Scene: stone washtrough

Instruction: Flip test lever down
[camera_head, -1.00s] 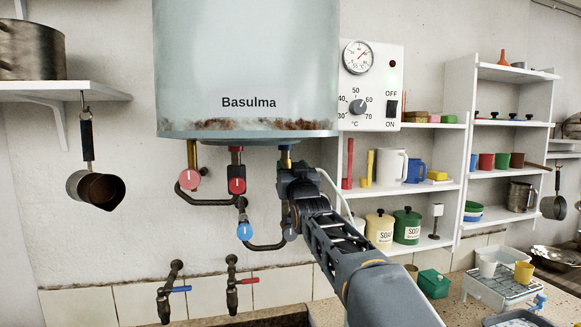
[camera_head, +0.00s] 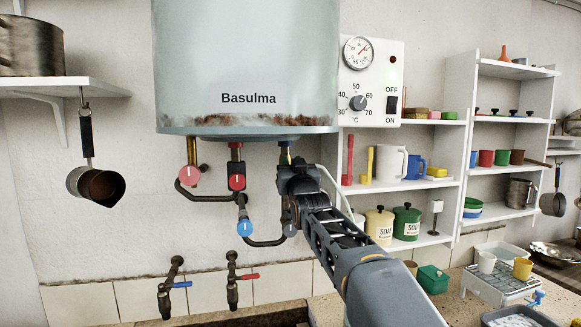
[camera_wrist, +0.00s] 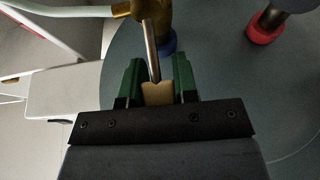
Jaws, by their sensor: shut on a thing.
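The test lever (camera_wrist: 150,50) is a thin silver rod on a brass valve (camera_wrist: 160,14) under the boiler (camera_head: 247,60). In the wrist view its lower end lies between the two green fingers of my gripper (camera_wrist: 157,82), which are shut on it. A tan piece (camera_wrist: 157,94) shows between the fingers at the rod's end; I cannot tell whether it is part of the lever. In the head view my wrist hides the lever and the fingertips, below the boiler's right side.
Pipes with a pink-red knob (camera_head: 190,176), a red knob (camera_head: 237,182) and a blue knob (camera_head: 245,228) hang left of my wrist. A control panel (camera_head: 371,82) and loaded shelves (camera_head: 450,120) stand to the right. Two taps (camera_head: 172,290) are below.

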